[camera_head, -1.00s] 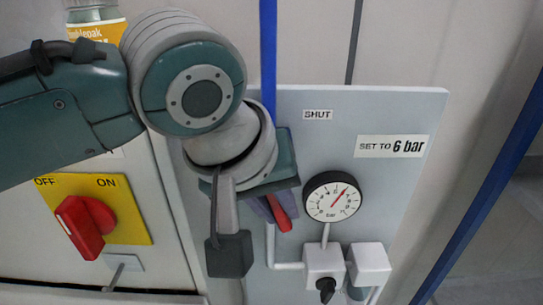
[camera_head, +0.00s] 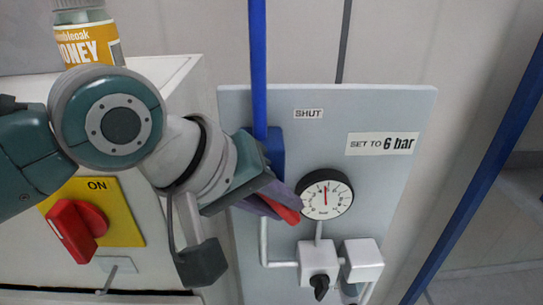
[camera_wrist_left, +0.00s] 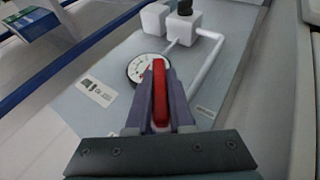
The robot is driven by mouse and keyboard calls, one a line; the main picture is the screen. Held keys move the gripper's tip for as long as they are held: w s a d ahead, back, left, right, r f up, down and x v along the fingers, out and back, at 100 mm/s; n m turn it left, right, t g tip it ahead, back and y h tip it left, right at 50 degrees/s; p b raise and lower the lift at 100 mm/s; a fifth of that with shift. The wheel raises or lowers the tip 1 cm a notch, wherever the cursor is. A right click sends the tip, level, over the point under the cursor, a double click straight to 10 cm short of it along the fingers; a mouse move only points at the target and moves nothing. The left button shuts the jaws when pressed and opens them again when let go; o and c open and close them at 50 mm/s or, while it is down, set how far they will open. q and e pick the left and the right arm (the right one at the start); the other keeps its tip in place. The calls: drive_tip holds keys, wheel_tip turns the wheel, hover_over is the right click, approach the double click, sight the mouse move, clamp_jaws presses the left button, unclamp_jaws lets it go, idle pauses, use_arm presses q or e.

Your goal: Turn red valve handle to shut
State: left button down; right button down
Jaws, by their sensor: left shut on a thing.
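The red valve handle (camera_head: 285,212) sits on the grey panel (camera_head: 400,190), left of the round gauge (camera_head: 327,193). It points right and slightly down in the head view, below the SHUT label (camera_head: 308,113). My left gripper (camera_head: 280,203) is shut on the handle, with purple-grey fingers on either side. The red handle (camera_wrist_left: 159,95) shows between the fingers in the left wrist view, its tip near the gauge (camera_wrist_left: 140,68). The gauge needle stands nearly straight up. The valve body is mostly hidden by the gripper. My right gripper is not in view.
A label (camera_head: 382,144) reads SET TO 6 bar. Below the gauge are white boxes (camera_head: 318,259) with a black knob (camera_head: 320,286). A red switch (camera_head: 77,230) on a yellow plate stands left. A honey jar (camera_head: 88,38) stands at upper left. A blue pipe (camera_head: 258,60) runs above the valve.

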use_arm(q)
drive_tip(key=c, duration=0.8)
unclamp_jaws()
wheel_tip(320, 180, up, 20)
drive_tip(key=b, duration=0.4)
